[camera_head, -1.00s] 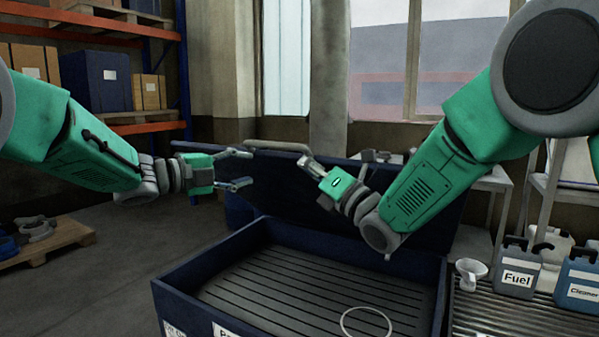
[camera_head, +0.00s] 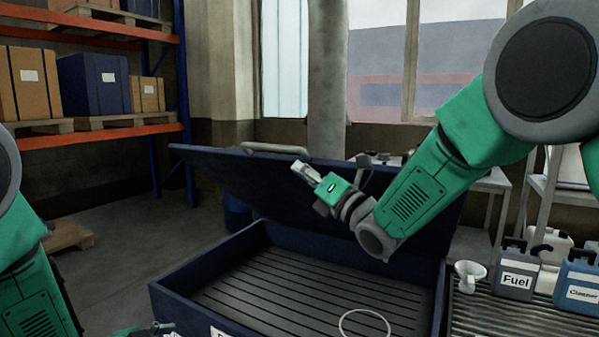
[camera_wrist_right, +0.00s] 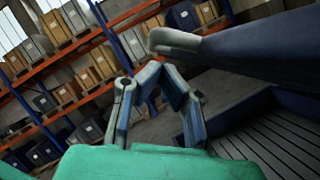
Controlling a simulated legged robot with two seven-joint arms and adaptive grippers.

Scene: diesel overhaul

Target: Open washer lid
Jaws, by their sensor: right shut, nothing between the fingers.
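The washer is a dark blue box with a ribbed tray floor (camera_head: 290,290). Its lid (camera_head: 240,180) stands raised and leans back behind the tray, with a grey handle (camera_head: 275,148) on its top edge. My right gripper (camera_head: 300,168) is shut and empty in front of the lid, just right of and below the handle. In the right wrist view the gripper's fingers (camera_wrist_right: 160,75) meet at the tips, and the lid edge (camera_wrist_right: 265,40) and handle (camera_wrist_right: 172,42) lie beyond them to the right. My left gripper (camera_head: 145,330) is low at the bottom edge, mostly cut off.
A white ring (camera_head: 364,312) lies in the tray. A white funnel (camera_head: 470,273), a Fuel can (camera_head: 516,275) and a Cleaner can (camera_head: 577,285) stand on the ribbed surface at right. Shelves (camera_head: 95,130) with boxes stand back left.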

